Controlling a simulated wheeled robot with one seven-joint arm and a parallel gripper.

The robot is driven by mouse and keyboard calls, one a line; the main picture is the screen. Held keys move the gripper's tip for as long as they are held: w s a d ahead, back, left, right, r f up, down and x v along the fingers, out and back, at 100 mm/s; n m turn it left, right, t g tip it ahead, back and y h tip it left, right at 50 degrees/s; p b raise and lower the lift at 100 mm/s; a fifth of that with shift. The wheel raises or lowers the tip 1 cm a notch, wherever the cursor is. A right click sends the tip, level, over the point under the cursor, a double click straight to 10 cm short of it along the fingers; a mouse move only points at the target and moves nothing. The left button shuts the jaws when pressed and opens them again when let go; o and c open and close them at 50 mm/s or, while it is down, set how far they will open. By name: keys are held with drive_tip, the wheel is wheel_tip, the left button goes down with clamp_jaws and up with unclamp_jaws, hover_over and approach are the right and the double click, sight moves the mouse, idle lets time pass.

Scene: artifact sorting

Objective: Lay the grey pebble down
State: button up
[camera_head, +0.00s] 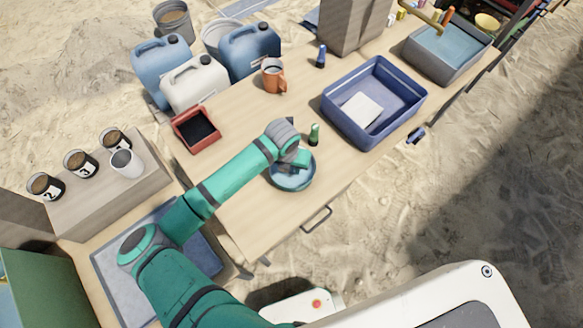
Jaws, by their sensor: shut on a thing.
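My gripper (294,160) is over a round bowl (290,186) with a blue-grey rim and pale blue contents, near the table's front edge. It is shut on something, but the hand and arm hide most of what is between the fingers. I cannot make out the grey pebble's outline at this size. I cannot tell whether the fingers touch the bowl's contents or are just above them.
A green bottle (314,134) stands close to the right of my gripper. A blue crate (345,132) holding a pale block (361,110) is farther right.

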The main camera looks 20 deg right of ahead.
drive_tip(key=shift+f, duration=0.25)
drive_tip(key=shift+w+f, duration=0.1)
drive_tip(key=shift+f, duration=0.05)
drive_tip(key=o, duration=1.1)
drive_tip(key=shift+c, duration=0.2)
